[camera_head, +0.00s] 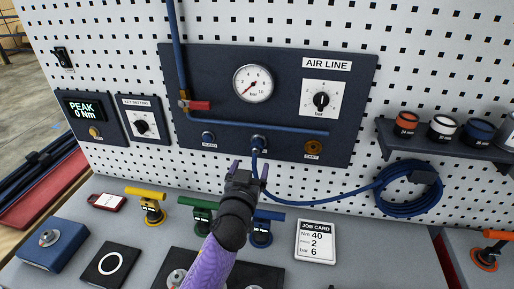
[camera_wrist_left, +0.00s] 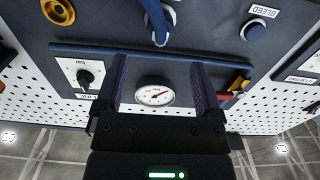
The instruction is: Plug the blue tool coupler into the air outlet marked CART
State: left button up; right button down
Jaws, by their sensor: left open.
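The air outlet marked CART (camera_head: 313,147) is a brass ring at the lower right of the dark AIR LINE panel (camera_head: 348,120); a brass ring shows at the top left of the left wrist view (camera_wrist_left: 58,11). The blue tool coupler (camera_head: 258,143) appears to sit at the middle outlet, with a blue hose (camera_head: 318,201) running from it to a coil. My left gripper (camera_head: 250,168) is open just below the coupler, its fingers either side of the hose in the picture. In the left wrist view, its fingers (camera_wrist_left: 158,62) are apart with nothing gripped. My right gripper is out of view.
A bleed button (camera_head: 208,137) is left of the coupler, and a red-handled valve (camera_head: 198,105) is above. The coiled hose (camera_head: 409,188) hangs at right. Yellow, green and blue tools stand on the bench behind my arm, with a job card (camera_head: 315,241) to the right.

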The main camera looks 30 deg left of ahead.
aim_at(255, 154)
pick_arm(q)
jog(key=b+x, duration=0.3)
jog(key=x, duration=0.4)
jog(key=shift+f, duration=0.15)
jog(key=shift+w+a, duration=0.15)
jog(key=shift+w, duration=0.2)
dwell(0.5)
grip_shut()
jog(key=shift+s, duration=0.1)
